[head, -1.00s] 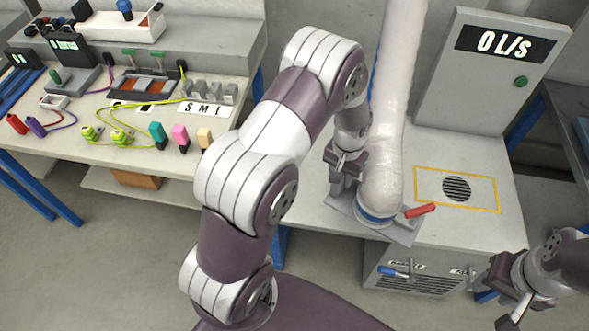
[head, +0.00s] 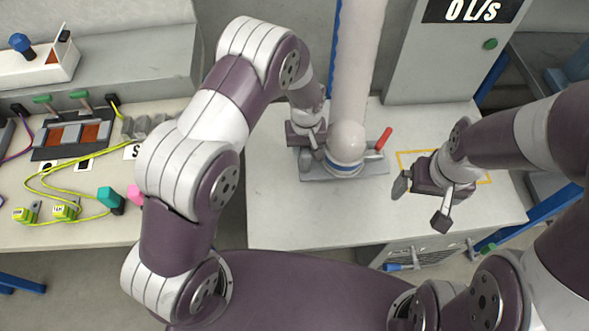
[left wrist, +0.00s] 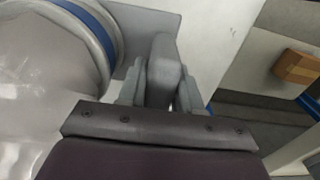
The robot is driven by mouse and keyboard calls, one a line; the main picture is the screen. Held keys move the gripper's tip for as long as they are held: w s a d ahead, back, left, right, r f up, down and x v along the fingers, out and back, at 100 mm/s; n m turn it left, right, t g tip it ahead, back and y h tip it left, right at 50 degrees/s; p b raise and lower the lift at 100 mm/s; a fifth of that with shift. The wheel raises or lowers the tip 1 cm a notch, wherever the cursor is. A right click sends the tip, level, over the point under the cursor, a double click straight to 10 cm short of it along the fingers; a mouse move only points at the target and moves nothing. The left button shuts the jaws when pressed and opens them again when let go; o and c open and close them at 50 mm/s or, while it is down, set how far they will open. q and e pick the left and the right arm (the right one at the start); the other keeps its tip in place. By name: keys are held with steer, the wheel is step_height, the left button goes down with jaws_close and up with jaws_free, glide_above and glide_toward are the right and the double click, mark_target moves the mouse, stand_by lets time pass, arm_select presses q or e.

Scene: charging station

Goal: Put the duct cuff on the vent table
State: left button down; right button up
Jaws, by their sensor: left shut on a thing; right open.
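The duct cuff (head: 345,152) is the end of the pale duct, with a blue band, a grey base plate (head: 372,168) and a red lever (head: 384,138). It stands nearly upright over the back of the vent table (head: 290,215); I cannot tell whether the plate touches the top. My left gripper (head: 318,148) is shut on a grey grip block at the cuff's left side. The left wrist view shows the block (left wrist: 163,70) between the fingers, beside the blue band (left wrist: 92,22). My right gripper (head: 419,205) is open and empty, above the table's right part, hiding the vent grille.
A yellow outline (head: 405,153) on the tabletop shows partly behind my right gripper. A grey panel (head: 440,65) reading 0 L/s stands at the back right. The left bench (head: 70,225) holds cables and connectors. The table's front left is clear.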

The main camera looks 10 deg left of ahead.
arm_select(q)
steer(key=a+f, duration=0.2)
steer(key=s+a+f, duration=0.1)
steer(key=f, duration=0.1)
steer(key=s+a+f, duration=0.1)
steer(key=a+f, duration=0.1)
steer(key=f, duration=0.1)
steer(key=shift+s+a+f+p, duration=0.1)
steer(key=shift+s+a+p, duration=0.05)
steer(key=shift+a+p, duration=0.15)
steer(key=shift+f, duration=0.3)
steer(key=c, duration=0.8)
jaws_free()
steer(key=shift+f, duration=0.1)
steer(key=shift+o, duration=0.2)
